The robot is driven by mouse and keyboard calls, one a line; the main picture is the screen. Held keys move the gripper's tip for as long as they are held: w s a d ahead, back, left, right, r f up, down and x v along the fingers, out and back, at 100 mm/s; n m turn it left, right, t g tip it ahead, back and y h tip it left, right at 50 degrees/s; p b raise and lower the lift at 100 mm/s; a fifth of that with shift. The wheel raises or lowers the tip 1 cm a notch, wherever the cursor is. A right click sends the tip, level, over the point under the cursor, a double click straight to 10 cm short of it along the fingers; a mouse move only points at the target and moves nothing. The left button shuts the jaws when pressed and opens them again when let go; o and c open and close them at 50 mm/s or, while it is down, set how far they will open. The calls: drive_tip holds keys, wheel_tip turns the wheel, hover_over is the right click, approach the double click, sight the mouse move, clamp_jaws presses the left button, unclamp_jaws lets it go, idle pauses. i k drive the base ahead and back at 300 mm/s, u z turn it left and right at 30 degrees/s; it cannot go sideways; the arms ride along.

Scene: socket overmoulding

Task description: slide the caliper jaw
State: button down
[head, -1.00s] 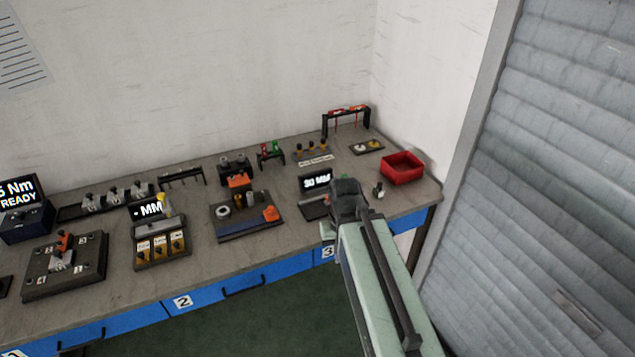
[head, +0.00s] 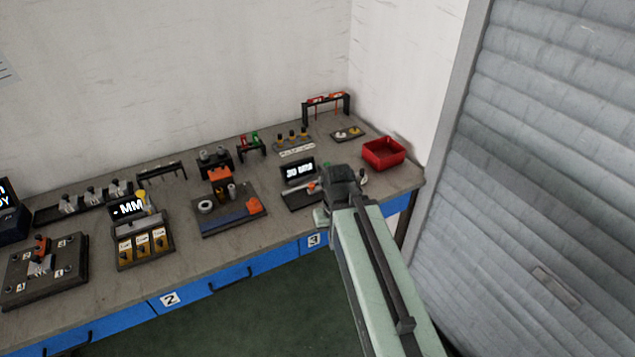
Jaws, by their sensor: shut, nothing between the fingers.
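The caliper (head: 296,187) lies on a dark base at the right part of the bench, as a pale bar with a small orange part (head: 312,187) at its right end. A display (head: 298,168) reading about 30 MM stands behind it. My gripper (head: 335,178) is at the end of my arm, just right of the orange part, and covers the right side of the caliper station. It is shut with nothing held. Its fingertips are mostly hidden by my wrist, so I cannot tell whether they touch the caliper.
A red bin (head: 383,153) stands at the bench's right end. A tray with blue and orange parts (head: 230,212) and a second display reading MM (head: 127,208) stand to the left. A black rack (head: 326,107) is at the back. A grey shutter (head: 560,180) closes the right side.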

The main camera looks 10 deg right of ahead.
sight(312, 189)
drive_tip(key=u, duration=0.15)
drive_tip(key=i, duration=0.6)
drive_tip(key=u, duration=1.15)
